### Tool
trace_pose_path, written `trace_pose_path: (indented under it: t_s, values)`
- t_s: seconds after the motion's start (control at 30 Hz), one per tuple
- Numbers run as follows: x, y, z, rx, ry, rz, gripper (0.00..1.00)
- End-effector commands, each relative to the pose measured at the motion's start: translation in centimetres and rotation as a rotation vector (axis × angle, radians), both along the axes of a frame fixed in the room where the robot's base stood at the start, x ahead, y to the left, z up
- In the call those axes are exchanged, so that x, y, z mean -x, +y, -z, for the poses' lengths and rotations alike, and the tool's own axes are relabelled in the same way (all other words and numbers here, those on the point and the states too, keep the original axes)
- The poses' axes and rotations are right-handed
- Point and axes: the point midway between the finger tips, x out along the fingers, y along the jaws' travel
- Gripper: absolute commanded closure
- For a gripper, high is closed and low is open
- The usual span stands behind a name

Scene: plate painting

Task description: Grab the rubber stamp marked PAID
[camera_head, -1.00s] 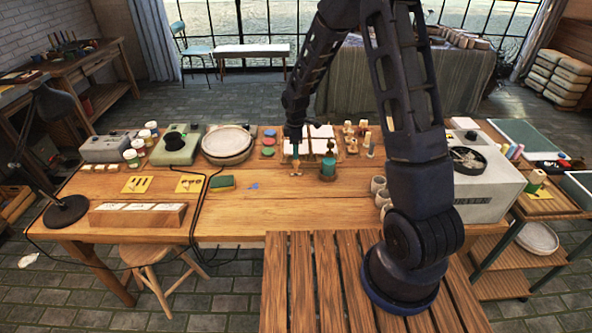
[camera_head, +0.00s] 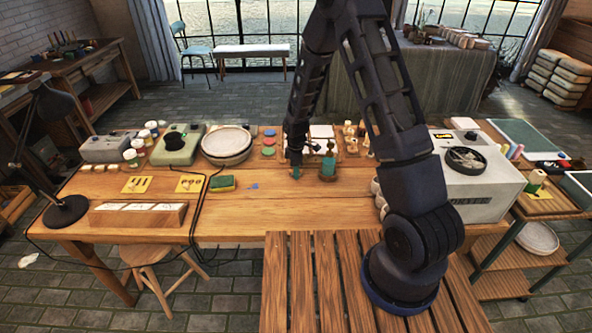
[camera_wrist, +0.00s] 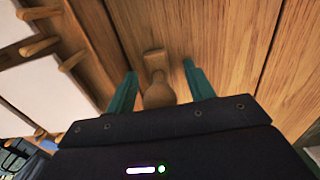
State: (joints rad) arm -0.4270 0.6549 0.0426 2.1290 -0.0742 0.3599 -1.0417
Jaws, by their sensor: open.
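A wooden stamp with a rounded handle knob and a narrower block (camera_wrist: 155,62) is in the wrist view on the bare table top. My gripper (camera_wrist: 160,70) is open, with one teal finger on each side of the stamp and a gap visible on both sides. The gripper's dark body hides the near end of the handle. No lettering shows, so I cannot read PAID on it.
White sheets with wooden pegs (camera_wrist: 45,90) lie at the left of the wrist view. A sponge (camera_head: 222,183) lies to the left on the workbench (camera_head: 260,215), whose front middle is clear.

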Motion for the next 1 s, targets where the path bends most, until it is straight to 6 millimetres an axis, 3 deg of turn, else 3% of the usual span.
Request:
trace_pose_path:
  t_s: [0.23, 0.4, 0.5, 0.8, 1.0]
  values:
    - [0.0, 0.0, 0.2, 0.0, -0.001, 0.0, 0.47]
    - [0.0, 0.0, 0.2, 0.0, -0.001, 0.0, 0.8]
    - [0.0, 0.0, 0.2, -0.001, -0.001, 0.0, 0.95]
    - [0.0, 0.1, -0.1, -0.001, -0.001, 0.0, 0.95]
    - [-0.1, 0.1, -2.0, -0.002, -0.003, 0.0, 0.95]
